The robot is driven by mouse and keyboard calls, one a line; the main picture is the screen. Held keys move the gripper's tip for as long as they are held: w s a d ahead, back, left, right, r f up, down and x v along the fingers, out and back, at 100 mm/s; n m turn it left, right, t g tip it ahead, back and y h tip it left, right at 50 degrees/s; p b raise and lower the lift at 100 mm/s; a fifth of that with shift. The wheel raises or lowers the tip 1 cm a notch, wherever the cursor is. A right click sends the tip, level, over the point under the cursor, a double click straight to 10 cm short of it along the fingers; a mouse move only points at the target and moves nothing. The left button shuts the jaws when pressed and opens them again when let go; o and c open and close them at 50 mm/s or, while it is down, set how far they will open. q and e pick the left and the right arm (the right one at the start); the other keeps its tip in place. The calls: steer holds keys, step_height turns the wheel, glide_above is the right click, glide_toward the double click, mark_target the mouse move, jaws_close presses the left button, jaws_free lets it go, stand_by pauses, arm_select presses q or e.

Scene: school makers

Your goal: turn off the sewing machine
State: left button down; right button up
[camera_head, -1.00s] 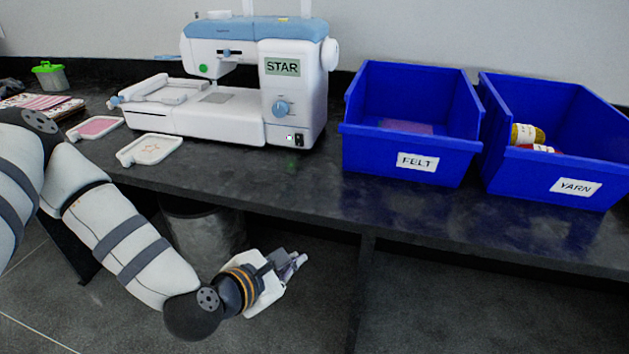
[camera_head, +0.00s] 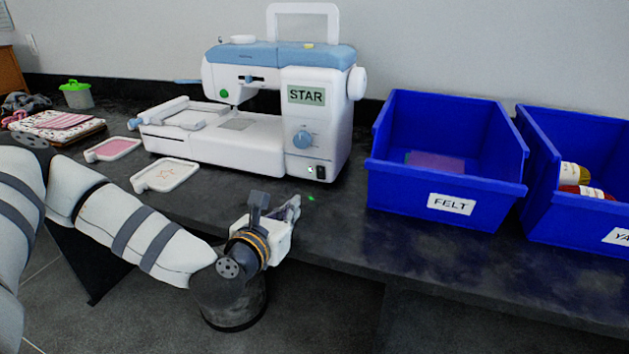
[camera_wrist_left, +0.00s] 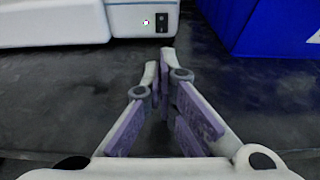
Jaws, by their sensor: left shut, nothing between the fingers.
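The white and blue sewing machine (camera_head: 240,145) stands on the dark table. Its screen (camera_head: 306,95) reads STAR. A small black rocker switch (camera_head: 320,172) sits low on its front right corner, beside a small light; the switch also shows at the top of the left wrist view (camera_wrist_left: 161,17). My left gripper (camera_head: 295,204) is shut and empty, in front of and below the switch, apart from the machine. In the left wrist view its fingertips (camera_wrist_left: 160,62) point toward the switch. My right gripper is not in view.
A blue FELT bin (camera_head: 407,193) stands right of the machine, with a blue YARN bin (camera_head: 560,222) beyond it. Two embroidery hoops (camera_head: 165,187) lie at the machine's left front. The tabletop between machine and FELT bin is a narrow clear strip.

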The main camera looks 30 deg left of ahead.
arm_select(q)
glide_toward(319, 173)
steer(key=shift+w+a+f+b, duration=0.1)
steer(key=shift+w+f+b, duration=0.05)
steer(key=shift+w+f, duration=0.4)
steer(key=shift+w+a+f+b, duration=0.15)
steer(key=shift+w+f, duration=0.2)
steer(key=shift+f, duration=0.35)
steer(key=shift+w+a+r, duration=0.15)
steer(key=shift+w+a, duration=0.05)
steer(key=shift+w, duration=0.85)
steer(key=shift+w+a+r, duration=0.15)
steer(key=shift+w+a, duration=0.05)
steer(key=shift+w, duration=0.9)
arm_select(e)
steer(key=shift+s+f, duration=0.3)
arm_select(q)
steer(key=shift+w+a+f+b, duration=0.1)
steer(key=shift+w+b, duration=0.2)
steer(key=shift+r, duration=0.2)
steer(key=shift+w+r, duration=0.1)
steer(key=shift+r, duration=0.1)
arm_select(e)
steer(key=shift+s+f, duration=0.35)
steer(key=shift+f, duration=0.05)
arm_select(q)
steer(key=shift+f, duration=0.1)
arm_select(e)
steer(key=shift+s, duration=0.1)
